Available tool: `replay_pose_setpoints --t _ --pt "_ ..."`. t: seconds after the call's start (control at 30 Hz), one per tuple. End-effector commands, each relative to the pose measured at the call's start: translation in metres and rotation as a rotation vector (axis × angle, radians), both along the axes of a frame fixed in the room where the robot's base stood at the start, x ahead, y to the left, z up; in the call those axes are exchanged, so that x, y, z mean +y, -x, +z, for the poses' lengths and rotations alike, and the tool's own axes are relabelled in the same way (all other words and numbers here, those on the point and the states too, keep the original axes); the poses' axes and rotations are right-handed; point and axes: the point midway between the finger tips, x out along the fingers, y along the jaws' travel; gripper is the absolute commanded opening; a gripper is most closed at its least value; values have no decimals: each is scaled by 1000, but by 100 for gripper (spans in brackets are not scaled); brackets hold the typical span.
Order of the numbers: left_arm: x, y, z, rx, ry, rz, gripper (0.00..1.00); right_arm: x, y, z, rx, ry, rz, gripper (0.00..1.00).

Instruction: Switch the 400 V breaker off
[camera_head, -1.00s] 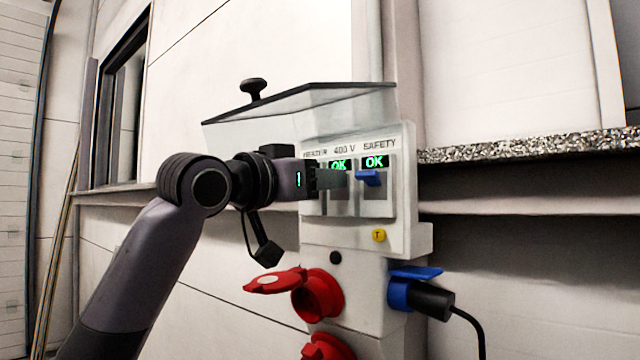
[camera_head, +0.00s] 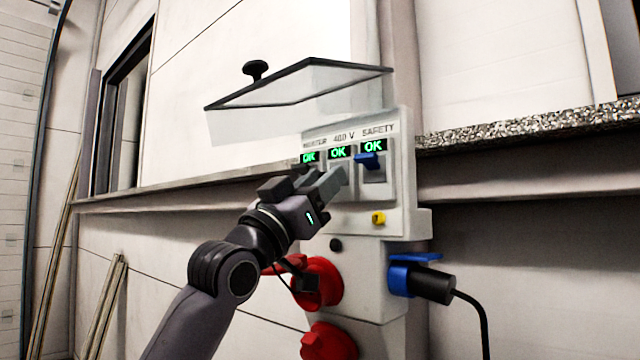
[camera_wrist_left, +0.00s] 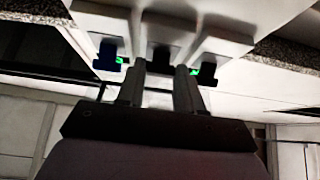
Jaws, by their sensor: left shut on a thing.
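The 400 V breaker (camera_head: 339,153) is the middle of three on the grey panel (camera_head: 406,180), with a green OK display lit. Its lever is mostly hidden by my fingers. My left gripper (camera_head: 323,173) reaches up from the lower left in front of it. In the left wrist view, the middle breaker's dark lever (camera_wrist_left: 160,58) lies between my left gripper's two fingers (camera_wrist_left: 160,78); the gripper is shut on it. The safety breaker (camera_head: 372,165), with a blue lever, stands to the right, also showing OK. My right gripper is not in view.
The left breaker (camera_head: 309,157) shows OK close behind my fingers. A clear cover (camera_head: 300,88) stands raised above the panel. Below are a yellow button (camera_head: 378,218), red sockets (camera_head: 322,282) and a blue socket with a black plug (camera_head: 432,286).

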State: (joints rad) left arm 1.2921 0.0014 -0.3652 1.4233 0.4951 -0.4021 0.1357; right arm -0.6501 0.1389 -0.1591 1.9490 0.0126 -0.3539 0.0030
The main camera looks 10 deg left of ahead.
Motion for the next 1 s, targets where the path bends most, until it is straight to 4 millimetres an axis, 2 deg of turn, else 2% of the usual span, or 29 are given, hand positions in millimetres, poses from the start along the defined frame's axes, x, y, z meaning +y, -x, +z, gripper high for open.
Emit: replay_pose_setpoints --t 0.37,0.4,0.47,0.77,1.0 --pt "0 0 1 -6 5 0 6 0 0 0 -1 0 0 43" --pt "0 0 1 -6 5 0 42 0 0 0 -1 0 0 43" --pt "0 0 1 -6 4 0 62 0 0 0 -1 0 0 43" --pt "0 0 0 -5 4 0 62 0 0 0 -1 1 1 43" --pt "9 12 -13 -6 3 1 62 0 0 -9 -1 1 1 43"
